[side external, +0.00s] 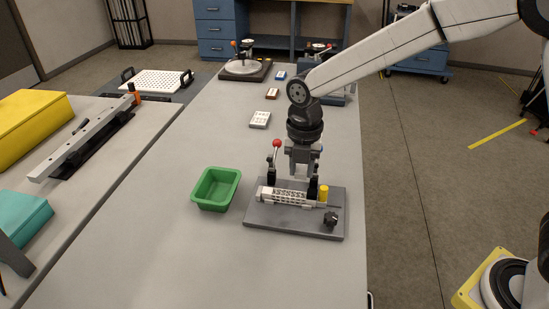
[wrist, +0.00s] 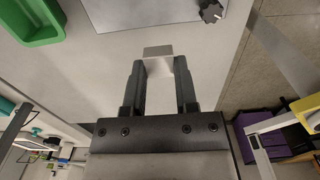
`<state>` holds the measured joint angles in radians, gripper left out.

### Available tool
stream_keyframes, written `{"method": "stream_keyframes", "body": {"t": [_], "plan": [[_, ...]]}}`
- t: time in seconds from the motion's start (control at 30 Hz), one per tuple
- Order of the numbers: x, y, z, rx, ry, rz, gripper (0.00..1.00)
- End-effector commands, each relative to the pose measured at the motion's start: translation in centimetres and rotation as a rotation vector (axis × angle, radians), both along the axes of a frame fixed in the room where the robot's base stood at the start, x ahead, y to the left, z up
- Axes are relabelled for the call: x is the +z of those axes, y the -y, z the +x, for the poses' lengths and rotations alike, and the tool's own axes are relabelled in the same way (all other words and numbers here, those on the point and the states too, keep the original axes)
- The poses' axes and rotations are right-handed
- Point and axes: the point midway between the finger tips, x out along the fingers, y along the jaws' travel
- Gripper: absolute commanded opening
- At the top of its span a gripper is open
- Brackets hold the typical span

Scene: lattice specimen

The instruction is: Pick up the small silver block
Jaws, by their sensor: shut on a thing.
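The small silver block (wrist: 158,52) is between the two dark fingertips of my gripper (wrist: 159,65) in the wrist view. The fingers touch it on both sides, and part of it sticks out past the tips. In the side view my gripper (side external: 303,171) points down above the far part of a grey fixture plate (side external: 268,217). The block is too small and too much covered by the fingers to make out there.
A silver lattice specimen (side external: 287,196) lies on the plate with a yellow cylinder (side external: 323,193), a black knob (side external: 331,218) and a red-balled lever (side external: 277,144) close by. A green bin (side external: 215,188) stands left. The table's front left is clear.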

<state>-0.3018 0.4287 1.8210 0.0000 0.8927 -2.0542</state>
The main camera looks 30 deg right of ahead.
Motion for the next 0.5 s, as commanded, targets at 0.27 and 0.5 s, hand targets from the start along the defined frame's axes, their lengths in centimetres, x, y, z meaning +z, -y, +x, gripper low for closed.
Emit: {"method": "stream_keyframes", "body": {"t": [0.27,0.5], "plan": [[1.3,0.6,-2.7,0.0,0.002,0.001,0.0],[1.7,0.9,-3.6,0.0,0.001,0.0,0.0]]}}
